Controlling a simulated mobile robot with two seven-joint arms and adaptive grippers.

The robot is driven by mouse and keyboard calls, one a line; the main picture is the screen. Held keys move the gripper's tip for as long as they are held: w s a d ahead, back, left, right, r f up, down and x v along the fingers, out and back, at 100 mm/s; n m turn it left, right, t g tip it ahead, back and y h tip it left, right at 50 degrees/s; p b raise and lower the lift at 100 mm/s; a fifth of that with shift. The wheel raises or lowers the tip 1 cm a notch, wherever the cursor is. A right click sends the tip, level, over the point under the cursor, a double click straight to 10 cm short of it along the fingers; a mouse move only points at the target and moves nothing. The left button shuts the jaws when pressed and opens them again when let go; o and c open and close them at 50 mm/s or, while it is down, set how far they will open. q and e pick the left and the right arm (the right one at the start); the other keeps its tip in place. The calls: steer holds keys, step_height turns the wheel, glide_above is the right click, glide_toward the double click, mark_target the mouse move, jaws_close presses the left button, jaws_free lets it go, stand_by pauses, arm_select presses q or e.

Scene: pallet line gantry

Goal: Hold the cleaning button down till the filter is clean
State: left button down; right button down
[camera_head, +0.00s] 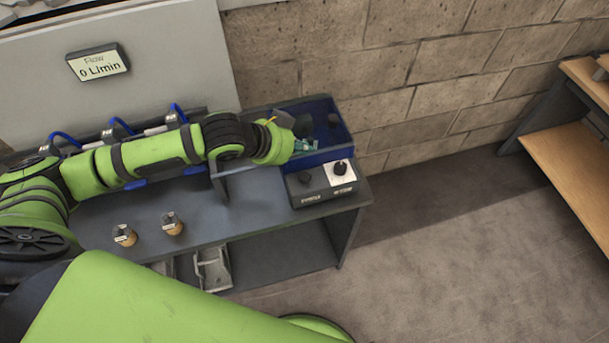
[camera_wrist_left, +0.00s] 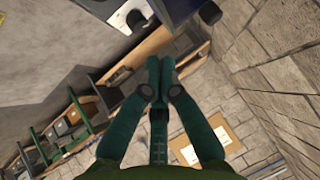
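A dark control box (camera_head: 312,192) sits at the right end of the grey bench. It carries a black knob (camera_head: 340,168) on a white plate and a smaller dark round control (camera_head: 305,178) to its left; the labels are too small to read. I cannot tell which is the cleaning button. The white plate and knob (camera_wrist_left: 132,15) show at the top there. No filter is identifiable. My right gripper is out of view.
A display (camera_head: 98,63) reads "Flow 0 L/min". The blue bin (camera_head: 319,112) stands against the brick wall. Two brass-coloured fittings (camera_head: 124,235) (camera_head: 172,224) stand on the bench, with blue hoses (camera_head: 65,138) behind. A wooden shelf (camera_head: 570,160) is at the right; floor between is clear.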

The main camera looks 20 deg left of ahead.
arm_select(q)
steer(key=b, duration=0.7)
glide_above(308, 174)
steer(key=s+a, duration=0.1)
steer(key=s, duration=0.1)
steer(key=f, duration=0.6)
steer(key=shift+w+a+f, duration=0.1)
steer(key=shift+w+f, duration=0.05)
steer(key=shift+w, duration=0.1)
steer(key=shift+f+b, duration=0.4)
steer(key=shift+f, duration=0.7)
steer(key=shift+f, duration=0.4)
steer(key=shift+f, duration=0.65)
stand_by(4.0)
